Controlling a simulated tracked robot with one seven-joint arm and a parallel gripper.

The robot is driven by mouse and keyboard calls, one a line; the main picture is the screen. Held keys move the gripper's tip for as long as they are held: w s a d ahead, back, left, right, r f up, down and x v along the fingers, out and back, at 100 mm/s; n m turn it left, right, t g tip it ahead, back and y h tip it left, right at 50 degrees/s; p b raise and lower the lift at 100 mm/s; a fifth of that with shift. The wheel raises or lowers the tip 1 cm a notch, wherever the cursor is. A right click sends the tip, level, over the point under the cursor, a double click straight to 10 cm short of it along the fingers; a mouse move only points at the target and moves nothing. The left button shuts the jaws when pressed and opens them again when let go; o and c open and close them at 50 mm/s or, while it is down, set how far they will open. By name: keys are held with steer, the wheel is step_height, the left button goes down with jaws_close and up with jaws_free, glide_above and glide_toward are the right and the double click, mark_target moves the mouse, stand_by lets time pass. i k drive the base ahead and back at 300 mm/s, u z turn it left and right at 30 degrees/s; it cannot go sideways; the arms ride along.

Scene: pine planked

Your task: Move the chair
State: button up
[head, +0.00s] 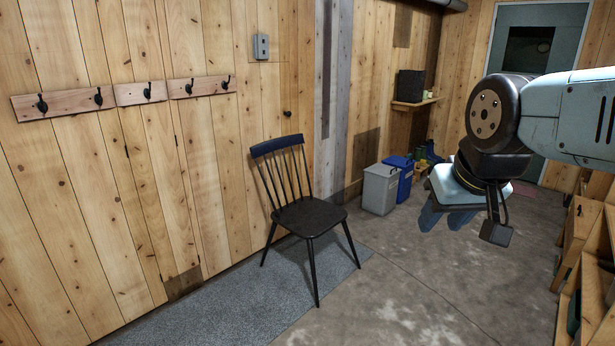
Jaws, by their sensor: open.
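A black wooden chair (309,217) with a spindle back and a dark blue top rail stands upright near the plank wall. Most of its legs are over a grey mat (240,290); its seat faces toward the lower right. My gripper (448,218) hangs from my arm at the right, pointing down. It is open and empty, well to the right of the chair and apart from it. Its blue fingers are partly hidden under the wrist.
A grey bin (380,190) and a blue bin (405,178) stand by the wall behind the chair. A wooden bench or rack (585,235) lines the right edge. A hook rail (140,92) is on the left wall. The concrete floor (410,285) between is clear.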

mark_target(310, 217)
steer(key=z, duration=0.1)
steer(key=i, duration=2.6)
steer(key=z, duration=0.2)
